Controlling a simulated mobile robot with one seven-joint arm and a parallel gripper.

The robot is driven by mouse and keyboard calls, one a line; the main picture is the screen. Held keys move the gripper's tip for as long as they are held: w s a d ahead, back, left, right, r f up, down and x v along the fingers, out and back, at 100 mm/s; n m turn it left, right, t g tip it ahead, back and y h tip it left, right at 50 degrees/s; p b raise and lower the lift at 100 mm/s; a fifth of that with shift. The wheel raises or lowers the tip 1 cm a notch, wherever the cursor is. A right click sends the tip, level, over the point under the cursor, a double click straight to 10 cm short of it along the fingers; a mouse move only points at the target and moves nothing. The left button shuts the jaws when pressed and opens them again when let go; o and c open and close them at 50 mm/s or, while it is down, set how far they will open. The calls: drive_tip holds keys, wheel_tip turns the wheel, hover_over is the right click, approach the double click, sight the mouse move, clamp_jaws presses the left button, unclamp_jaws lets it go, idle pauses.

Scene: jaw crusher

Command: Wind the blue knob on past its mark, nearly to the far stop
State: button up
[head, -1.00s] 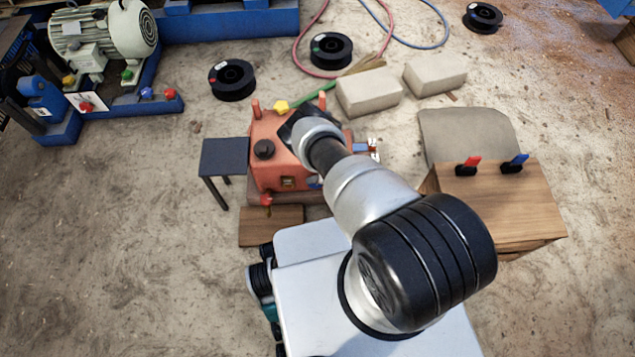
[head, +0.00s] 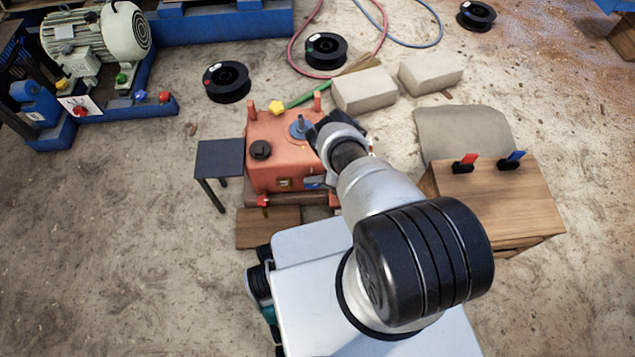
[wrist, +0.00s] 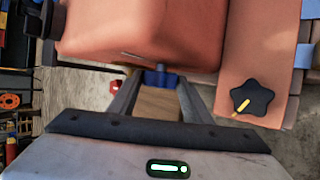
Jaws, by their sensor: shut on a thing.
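In the wrist view, a small blue knob (wrist: 160,78) juts out at the lower edge of a red-orange housing. My gripper (wrist: 159,86) is shut on it, with one finger on each side. In the head view, blue (head: 314,184) shows low on the front right of the red-orange machine (head: 272,168), beside my wrist. My arm and hand hide much of that corner. I cannot make out the knob's mark or its far stop.
A black star knob with a yellow line (wrist: 250,98) sits on an orange panel at right in the wrist view. A blue disc (head: 300,128) lies on the machine's top. A dark stand (head: 220,158) is left, a wooden cabinet (head: 500,200) right.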

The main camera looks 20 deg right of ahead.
drive_tip(key=o, duration=1.1)
drive_tip(key=shift+a, duration=0.1)
drive_tip(key=shift+c, duration=0.2)
drive_tip(key=p+v, duration=0.6)
drive_tip(key=v, duration=1.1)
drive_tip(key=shift+s+r, duration=0.1)
drive_tip(key=shift+s, duration=0.05)
